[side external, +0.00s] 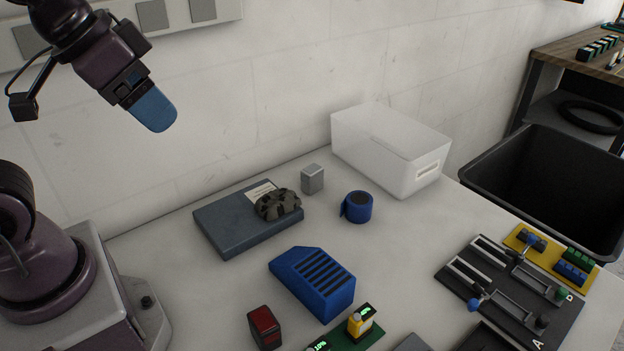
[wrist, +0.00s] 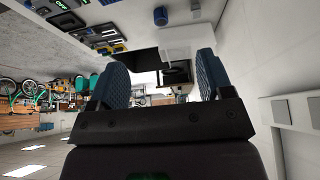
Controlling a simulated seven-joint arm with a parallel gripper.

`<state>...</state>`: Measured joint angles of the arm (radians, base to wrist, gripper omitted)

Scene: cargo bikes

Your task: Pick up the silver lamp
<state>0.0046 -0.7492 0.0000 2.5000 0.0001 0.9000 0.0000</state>
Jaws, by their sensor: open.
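A small silver-grey box-shaped piece (side external: 312,180) stands on the table in the side external view, between the grey flat case and the white bin. It is the only silver item I see that could be the silver lamp; its details are too small to make out. My gripper (side external: 152,114) is high at the upper left, well above the table and apart from everything. In the wrist view my gripper (wrist: 162,78) shows its two blue fingers wide apart with nothing between them.
Beside the silver piece are a grey case (side external: 236,228) bearing a dark chain-like part (side external: 278,205), a blue tape roll (side external: 357,207) and a white bin (side external: 392,158). Nearer are a blue slotted block (side external: 312,284) and a red-black lamp (side external: 265,327). The wall rises behind.

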